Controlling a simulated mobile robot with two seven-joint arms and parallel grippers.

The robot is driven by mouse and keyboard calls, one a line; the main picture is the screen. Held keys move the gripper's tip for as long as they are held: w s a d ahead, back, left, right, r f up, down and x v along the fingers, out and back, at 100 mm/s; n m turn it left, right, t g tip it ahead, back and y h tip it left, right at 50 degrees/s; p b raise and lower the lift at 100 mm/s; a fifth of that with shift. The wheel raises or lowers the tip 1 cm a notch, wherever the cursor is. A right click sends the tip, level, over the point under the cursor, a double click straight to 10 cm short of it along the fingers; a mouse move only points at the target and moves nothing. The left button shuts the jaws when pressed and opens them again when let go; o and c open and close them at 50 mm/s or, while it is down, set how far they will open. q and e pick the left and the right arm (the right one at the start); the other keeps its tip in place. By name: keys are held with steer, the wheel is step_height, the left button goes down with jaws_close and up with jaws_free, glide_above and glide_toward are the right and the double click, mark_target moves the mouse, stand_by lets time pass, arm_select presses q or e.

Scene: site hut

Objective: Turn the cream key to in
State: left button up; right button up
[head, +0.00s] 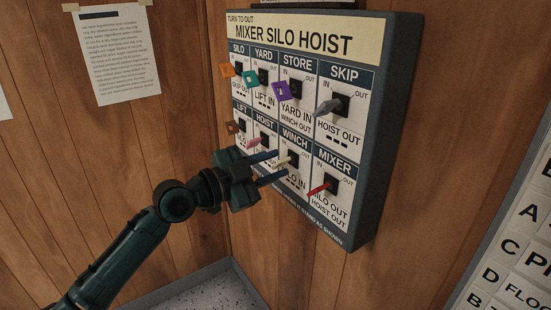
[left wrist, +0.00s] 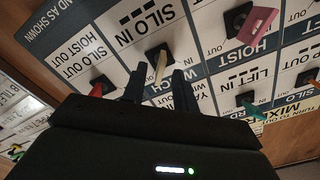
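The cream key (head: 281,162) sits in the winch lock, in the lower row of the key board (head: 372,150). In the left wrist view the cream key (left wrist: 160,66) stands out from its black lock between and just beyond my fingertips. My left gripper (head: 276,165) is open, with one finger on either side of the key. In the left wrist view my left gripper (left wrist: 161,80) shows a gap between its fingers and the key; contact is not clear. The winch lock's "in" and "out" marks are partly hidden in the head view. My right gripper is not in view.
Close around are the pink key (head: 254,141), the red key (head: 319,188) and the grey key (head: 326,107). Orange, teal, purple and brown keys stick out further left and above. A paper sheet (head: 115,50) hangs on the wooden wall. A lettered board (head: 520,240) is at right.

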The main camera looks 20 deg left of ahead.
arm_select(q)
steer(key=shift+w+d, duration=0.4)
steer(key=shift+w, duration=0.05)
jaws_close()
